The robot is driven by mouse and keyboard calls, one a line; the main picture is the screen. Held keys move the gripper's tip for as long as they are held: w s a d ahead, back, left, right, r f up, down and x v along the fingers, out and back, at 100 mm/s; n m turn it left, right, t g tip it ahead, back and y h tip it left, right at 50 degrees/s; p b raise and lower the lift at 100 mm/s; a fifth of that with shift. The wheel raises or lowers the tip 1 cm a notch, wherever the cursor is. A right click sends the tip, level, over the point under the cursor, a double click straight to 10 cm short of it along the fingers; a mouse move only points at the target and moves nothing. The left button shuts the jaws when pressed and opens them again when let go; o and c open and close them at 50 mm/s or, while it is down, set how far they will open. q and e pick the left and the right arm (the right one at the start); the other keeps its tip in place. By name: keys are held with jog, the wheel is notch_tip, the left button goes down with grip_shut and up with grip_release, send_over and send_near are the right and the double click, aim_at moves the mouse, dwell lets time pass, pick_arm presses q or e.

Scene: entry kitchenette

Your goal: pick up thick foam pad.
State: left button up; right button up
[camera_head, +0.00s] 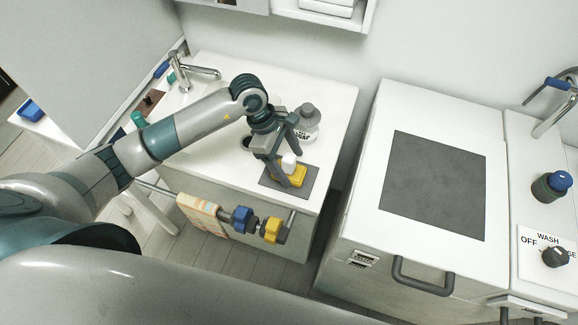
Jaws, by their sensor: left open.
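A yellow block (297,175), which looks like the thick foam pad, lies on a dark grey mat (304,190) near the front right corner of the white counter. A small white piece (289,161) shows just behind it, partly between my fingers; I cannot tell whether it is a separate thing. My left gripper (286,169) is open and points down over the mat, with its fingers close to the yellow block. I cannot tell whether they touch it. The gripper hides the block's left side. My right gripper is not in view.
A soap bottle (306,122) with a grey top stands just behind the gripper. A tap (183,72) is at the counter's back left. A towel (203,215) and blue and yellow items hang on the front rail. A gap separates the counter from the white unit (372,125) at right.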

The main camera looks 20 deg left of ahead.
aim_at(295, 169)
pick_arm(q)
jog(key=shift+p+x, duration=0.65)
jog(key=shift+x, duration=1.05)
jog(key=shift+w+r, duration=0.1)
jog(key=shift+w, duration=0.05)
jog(key=shift+c, duration=0.6)
jog(key=c, duration=1.1)
